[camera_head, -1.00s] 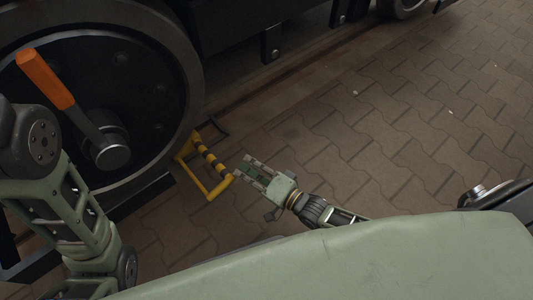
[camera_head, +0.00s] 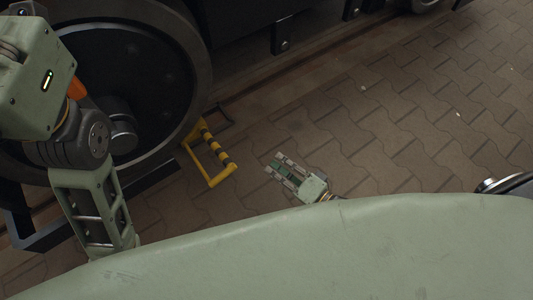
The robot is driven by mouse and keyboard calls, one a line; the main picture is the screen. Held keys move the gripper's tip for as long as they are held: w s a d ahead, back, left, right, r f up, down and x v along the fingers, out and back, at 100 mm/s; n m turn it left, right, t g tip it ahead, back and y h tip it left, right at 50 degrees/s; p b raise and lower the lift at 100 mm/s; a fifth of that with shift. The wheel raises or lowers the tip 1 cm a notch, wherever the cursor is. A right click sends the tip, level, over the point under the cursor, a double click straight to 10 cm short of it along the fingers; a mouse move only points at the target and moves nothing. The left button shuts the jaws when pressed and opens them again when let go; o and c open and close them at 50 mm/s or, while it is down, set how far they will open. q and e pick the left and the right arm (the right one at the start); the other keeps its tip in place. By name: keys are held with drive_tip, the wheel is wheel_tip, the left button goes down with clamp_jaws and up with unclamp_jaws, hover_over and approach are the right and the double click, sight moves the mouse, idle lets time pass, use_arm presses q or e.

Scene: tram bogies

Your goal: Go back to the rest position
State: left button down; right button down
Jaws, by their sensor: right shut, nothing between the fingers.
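My right gripper (camera_head: 277,166) is shut and empty, low over the paving near the middle of the view. It is apart from the yellow-and-black striped frame (camera_head: 214,175), which stands to its left on the ground beside the wheel. My left arm comes in at the left edge and covers part of the wheel; its gripper is not in view. My own green body fills the bottom of the view.
A large dark bogie wheel (camera_head: 165,75) stands at the left. Its hub (camera_head: 122,132) and an orange handle (camera_head: 77,88) are partly hidden behind my left arm. A dark undercarriage runs along the top. The brick paving (camera_head: 400,130) to the right is clear.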

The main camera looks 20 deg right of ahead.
drive_tip(key=shift+v, duration=1)
